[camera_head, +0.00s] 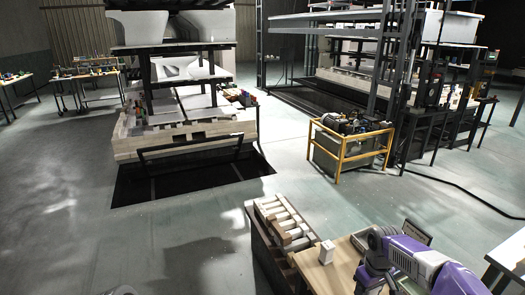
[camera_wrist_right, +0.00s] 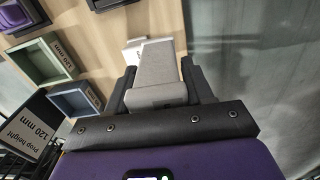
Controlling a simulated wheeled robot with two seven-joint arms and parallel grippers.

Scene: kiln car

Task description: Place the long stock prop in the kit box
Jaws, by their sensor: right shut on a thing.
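My right gripper (camera_wrist_right: 158,82) is shut on a pale grey prop (camera_wrist_right: 158,73), which sits between its two dark fingers in the wrist view. The prop is seen nearly end on, so its full length cannot be told. A small white block (camera_wrist_right: 133,50) shows just beyond it; a white block (camera_head: 326,252) also stands on the wooden table (camera_head: 341,270) in the head view. A blue open tray (camera_wrist_right: 75,101) and a green open tray (camera_wrist_right: 35,60) lie left of the gripper. I cannot tell which container is the kit box. My left gripper is out of view.
A dark crate (camera_head: 266,243) of several pale props stands at the table's left. Prop height signs (camera_wrist_right: 31,126) reading 120 mm stand by the trays. A yellow-framed cart (camera_head: 345,150) and the kiln car (camera_head: 185,135) are farther off. The floor left of the table is clear.

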